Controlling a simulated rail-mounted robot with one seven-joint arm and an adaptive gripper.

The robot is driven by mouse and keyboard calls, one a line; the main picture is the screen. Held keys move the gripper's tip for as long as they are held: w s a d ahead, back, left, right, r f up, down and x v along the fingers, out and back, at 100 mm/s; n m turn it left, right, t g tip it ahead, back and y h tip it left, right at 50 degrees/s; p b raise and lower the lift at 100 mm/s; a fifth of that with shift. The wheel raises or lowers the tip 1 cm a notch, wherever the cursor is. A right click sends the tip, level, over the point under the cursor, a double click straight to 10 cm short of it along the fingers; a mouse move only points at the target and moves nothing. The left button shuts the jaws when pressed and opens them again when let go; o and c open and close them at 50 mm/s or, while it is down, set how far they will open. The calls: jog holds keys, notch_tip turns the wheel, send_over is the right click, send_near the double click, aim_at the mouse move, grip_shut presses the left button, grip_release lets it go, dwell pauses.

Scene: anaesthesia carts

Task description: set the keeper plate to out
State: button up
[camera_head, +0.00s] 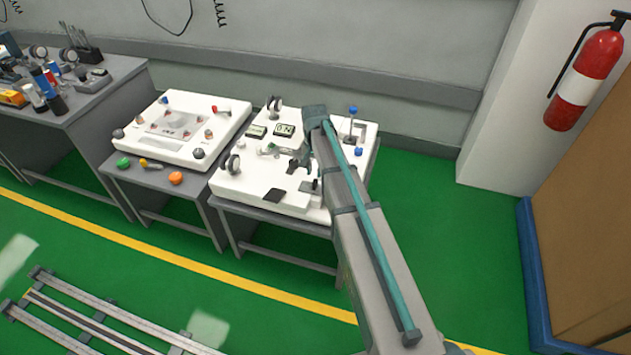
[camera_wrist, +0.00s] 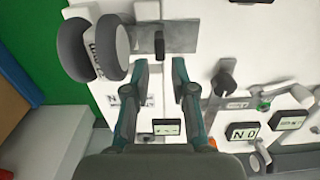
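A grey metal plate (camera_wrist: 180,37) with a small dark upright tab (camera_wrist: 159,44) lies on the white cart top in the wrist view; it looks like the keeper plate, but I cannot read a label on it. My gripper (camera_wrist: 160,66) is open. Its two fingertips stand apart just below the tab in the picture, with nothing between them. Whether they touch the plate I cannot tell. In the head view my gripper (camera_head: 298,163) hangs over the white cart top (camera_head: 245,185), and my arm hides part of its right side.
A pair of dark round wheels (camera_wrist: 95,48) stands left of the fingers in the wrist view. A dark lever (camera_wrist: 222,77) and lit displays (camera_wrist: 242,131) lie to the right. Another white panel (camera_head: 180,128) stands left in the head view.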

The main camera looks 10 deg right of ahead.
aim_at(315, 181)
jog(key=shift+f+p, duration=0.3)
jog(key=shift+f, duration=2.9)
grip_shut()
